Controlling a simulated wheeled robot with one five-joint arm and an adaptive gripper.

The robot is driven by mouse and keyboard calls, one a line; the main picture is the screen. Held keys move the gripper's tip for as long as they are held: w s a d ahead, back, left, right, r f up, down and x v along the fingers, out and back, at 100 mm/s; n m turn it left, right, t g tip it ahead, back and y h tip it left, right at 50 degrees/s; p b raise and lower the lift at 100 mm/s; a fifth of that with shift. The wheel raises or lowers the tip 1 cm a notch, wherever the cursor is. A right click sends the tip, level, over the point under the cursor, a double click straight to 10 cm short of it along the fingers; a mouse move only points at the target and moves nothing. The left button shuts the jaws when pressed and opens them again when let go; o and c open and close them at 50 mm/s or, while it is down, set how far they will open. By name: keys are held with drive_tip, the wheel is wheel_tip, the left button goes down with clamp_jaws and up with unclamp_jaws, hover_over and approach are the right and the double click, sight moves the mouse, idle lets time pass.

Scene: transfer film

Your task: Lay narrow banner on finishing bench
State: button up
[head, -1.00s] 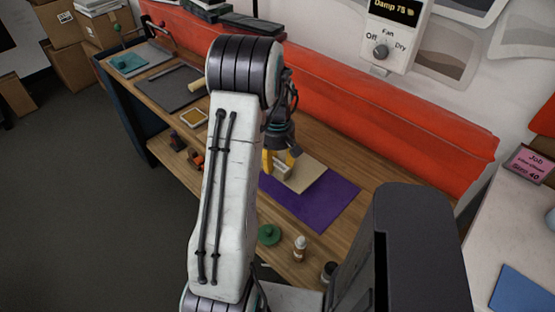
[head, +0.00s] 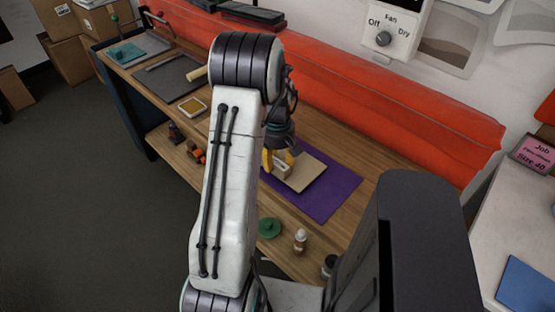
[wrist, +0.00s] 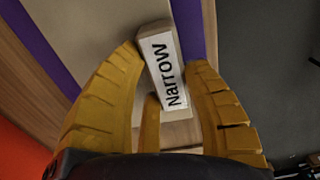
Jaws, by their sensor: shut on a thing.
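My gripper (head: 278,163) is shut on a pale block with a white label reading "Narrow" (wrist: 164,72). The block is at the end of a flat beige panel (head: 307,181), which seems to be the narrow banner's piece. The panel is over a purple sheet (head: 338,196) on the wooden bench. In the wrist view, yellow fingers (wrist: 165,95) flank the block, and purple shows on both sides of the beige panel (wrist: 98,22). I cannot tell whether the panel touches the sheet. My arm hides part of the bench.
A green round object (head: 269,228) and small bottles (head: 300,241) are near the bench's front edge. A dark mat (head: 177,82) and yellow tray (head: 192,106) lie further left. A white table (head: 475,235) stands at right.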

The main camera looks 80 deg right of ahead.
drive_tip(key=shift+f+b, duration=0.35)
drive_tip(key=shift+f, duration=0.05)
drive_tip(key=o, duration=1.2)
drive_tip(key=shift+o, duration=0.2)
wheel_tip(320, 180, up, 12)
